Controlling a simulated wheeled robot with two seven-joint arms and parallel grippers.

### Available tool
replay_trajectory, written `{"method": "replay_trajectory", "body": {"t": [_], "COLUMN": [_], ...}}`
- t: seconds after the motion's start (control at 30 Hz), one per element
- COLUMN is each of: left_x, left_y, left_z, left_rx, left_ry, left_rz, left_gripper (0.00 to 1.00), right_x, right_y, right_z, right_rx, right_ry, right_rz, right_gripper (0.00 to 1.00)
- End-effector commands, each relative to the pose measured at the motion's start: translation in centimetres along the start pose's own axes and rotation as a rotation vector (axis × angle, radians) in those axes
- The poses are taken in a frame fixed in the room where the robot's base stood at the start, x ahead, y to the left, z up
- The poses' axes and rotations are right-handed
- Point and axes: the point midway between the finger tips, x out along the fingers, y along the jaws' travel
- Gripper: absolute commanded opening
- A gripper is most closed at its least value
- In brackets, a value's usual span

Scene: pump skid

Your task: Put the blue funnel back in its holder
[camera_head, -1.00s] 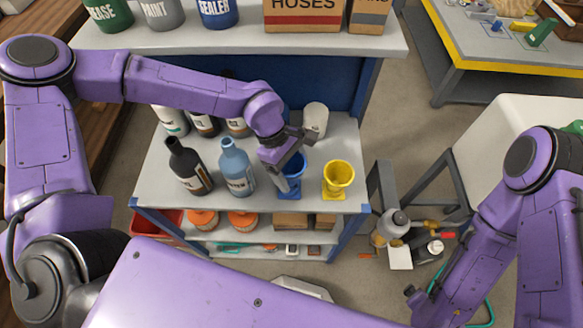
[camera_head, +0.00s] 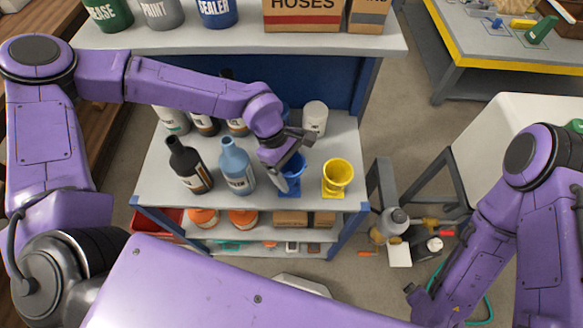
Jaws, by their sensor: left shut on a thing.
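The blue funnel (camera_head: 294,172) is on the right part of the grey shelf, just left of a yellow funnel-shaped piece (camera_head: 338,174). My left gripper (camera_head: 290,172) reaches down over it from behind and is shut on it, hiding much of its left and upper side. A blue base (camera_head: 288,194) shows under the funnel; I cannot tell whether the funnel rests fully in it. My right arm is at the right edge; its gripper end (camera_head: 412,290) is low and far from the shelf, and its fingers do not show clearly.
A blue bottle (camera_head: 236,166) and a dark bottle (camera_head: 188,165) stand left of my left gripper. A white canister (camera_head: 315,117) stands behind it. An upper shelf (camera_head: 240,42) with cans and boxes overhangs the back. A grey stand (camera_head: 386,200) is at right.

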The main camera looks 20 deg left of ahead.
Motion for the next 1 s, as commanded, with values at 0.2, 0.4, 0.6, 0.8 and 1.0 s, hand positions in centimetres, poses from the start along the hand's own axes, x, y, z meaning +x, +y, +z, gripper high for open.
{"method": "replay_trajectory", "body": {"t": [0.2, 0.4, 0.6, 0.8, 1.0], "left_x": [0.5, 0.8, 1.2, 1.6, 1.9], "left_y": [0.0, 0.0, 0.0, 0.0, 0.0], "left_z": [-0.2, -0.4, -0.5, -0.7, -0.9], "left_rx": [0.0, 0.0, 0.0, 0.0, 0.0], "left_ry": [0.0, 0.0, 0.001, 0.0, 0.0], "left_rz": [0.0, 0.0, 0.0, 0.0, 0.0], "left_gripper": [0.34, 0.34, 0.34, 0.34, 0.34], "right_x": [0.2, 0.4, 0.6, 0.7, 0.9], "right_y": [0.0, 0.0, -0.1, -0.1, -0.1], "right_z": [0.1, 0.2, 0.2, 0.3, 0.4], "right_rx": [0.0, 0.0, 0.0, 0.0, 0.0], "right_ry": [0.0, 0.0, 0.0, 0.0, 0.0], "right_rz": [0.0, 0.0, 0.0, 0.0, 0.0], "right_gripper": [1.0, 1.0, 1.0, 1.0, 1.0]}}
